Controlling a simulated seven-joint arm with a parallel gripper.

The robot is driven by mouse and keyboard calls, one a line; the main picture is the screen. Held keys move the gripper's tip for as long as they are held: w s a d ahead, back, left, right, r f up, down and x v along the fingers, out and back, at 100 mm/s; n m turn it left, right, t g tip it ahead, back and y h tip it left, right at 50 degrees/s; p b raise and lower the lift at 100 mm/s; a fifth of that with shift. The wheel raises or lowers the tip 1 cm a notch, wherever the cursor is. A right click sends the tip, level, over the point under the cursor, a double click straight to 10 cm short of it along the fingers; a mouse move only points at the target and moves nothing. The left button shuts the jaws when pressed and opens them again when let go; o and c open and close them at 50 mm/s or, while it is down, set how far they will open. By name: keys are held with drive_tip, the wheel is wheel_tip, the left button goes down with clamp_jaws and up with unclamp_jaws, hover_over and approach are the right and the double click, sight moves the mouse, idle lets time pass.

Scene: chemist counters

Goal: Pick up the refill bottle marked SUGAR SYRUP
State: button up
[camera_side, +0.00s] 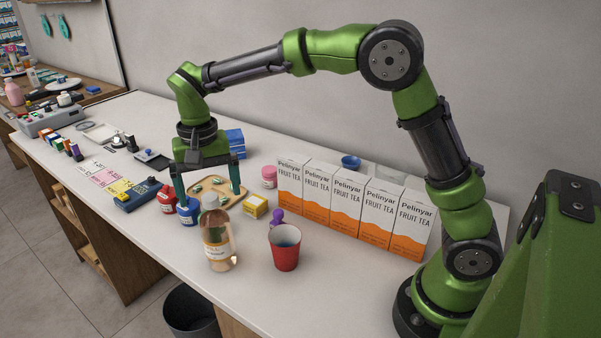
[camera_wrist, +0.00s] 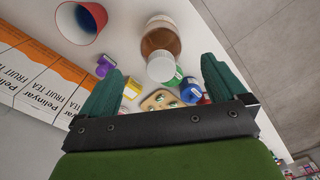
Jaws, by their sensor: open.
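A clear bottle with amber-pink contents and a pale cap (camera_side: 218,243) stands upright near the counter's front edge in the side view. Its label has orange print too small to read, so I cannot confirm SUGAR SYRUP. In the wrist view the bottle (camera_wrist: 162,40) lies beyond my fingertips, between their lines. My gripper (camera_side: 208,190) points down, its two teal fingers apart with nothing held. In the side view it is behind the bottle, about at cap height. The wrist view shows the open fingers (camera_wrist: 162,72) on either side of the cap, not touching it.
A red cup (camera_side: 285,249) stands right of the bottle. A row of Pelinyar fruit tea boxes (camera_side: 335,205) stands behind it. A purple object (camera_side: 277,217), yellow box (camera_side: 255,207), blue jar (camera_side: 189,212), red jar (camera_side: 167,199) and wooden tray (camera_side: 222,202) crowd around my fingers. The counter's front-right is clear.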

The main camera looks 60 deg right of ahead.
sight(212, 212)
drive_tip(key=shift+a+f, duration=0.1)
drive_tip(key=shift+f, duration=3.1)
drive_tip(key=shift+c, duration=0.3)
drive_tip(key=shift+r, duration=0.15)
clamp_jaws()
